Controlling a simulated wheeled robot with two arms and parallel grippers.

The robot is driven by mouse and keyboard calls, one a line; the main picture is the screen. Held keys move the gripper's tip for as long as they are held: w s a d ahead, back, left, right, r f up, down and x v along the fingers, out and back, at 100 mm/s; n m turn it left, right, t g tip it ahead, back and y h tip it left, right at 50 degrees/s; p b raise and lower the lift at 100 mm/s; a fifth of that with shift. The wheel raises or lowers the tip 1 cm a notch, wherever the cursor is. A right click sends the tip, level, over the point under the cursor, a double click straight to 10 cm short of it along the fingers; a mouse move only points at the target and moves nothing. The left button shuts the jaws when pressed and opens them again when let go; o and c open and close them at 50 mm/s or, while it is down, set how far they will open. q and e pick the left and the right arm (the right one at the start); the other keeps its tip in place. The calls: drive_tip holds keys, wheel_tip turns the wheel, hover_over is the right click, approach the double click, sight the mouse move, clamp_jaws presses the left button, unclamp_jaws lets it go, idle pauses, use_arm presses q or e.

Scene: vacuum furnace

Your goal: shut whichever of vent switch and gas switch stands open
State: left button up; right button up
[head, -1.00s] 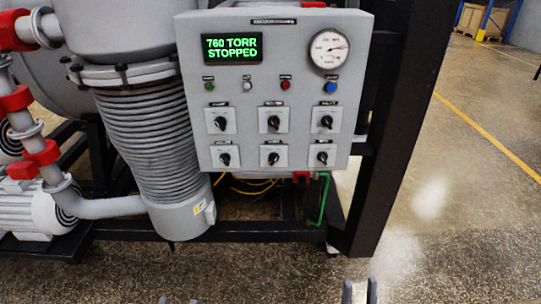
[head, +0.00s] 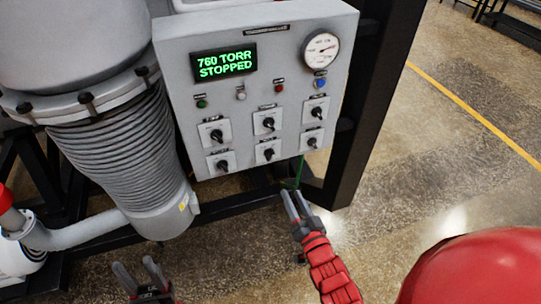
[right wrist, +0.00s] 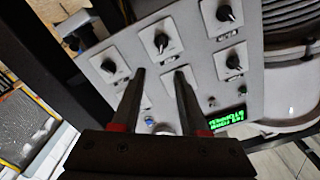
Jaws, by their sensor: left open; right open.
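The grey control panel (head: 175,110) has two rows of black rotary knobs on white plates, with labels too small to read. I cannot tell which knobs are the vent switch and gas switch, or which stands open. The right column has an upper knob (head: 317,111) and a lower knob (head: 312,142). My right gripper (head: 292,198) is open and empty, below the panel's lower right part in the head view. In the right wrist view its fingers (right wrist: 160,75) point at the panel, apart from the knobs. My left gripper (head: 138,267) is open and empty, low at left.
The display (head: 224,63) reads 760 TORR STOPPED. A round gauge (head: 321,50) sits at the panel's upper right, with small coloured buttons below. A black frame post (head: 362,110) stands right of the panel, and a ribbed grey column (head: 125,150) left of it.

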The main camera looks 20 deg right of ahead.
sight(272, 156)
drive_tip(key=w+p, duration=0.2)
drive_tip(key=w, duration=0.3)
drive_tip(key=w+p, duration=0.1)
drive_tip(key=w, duration=0.4)
drive_tip(key=w+p, duration=0.2)
drive_tip(key=w, duration=0.3)
drive_tip(key=shift+w+a+p, duration=0.1)
drive_tip(key=shift+a+p, duration=0.2)
drive_tip(key=shift+a, duration=0.1)
clamp_jaws()
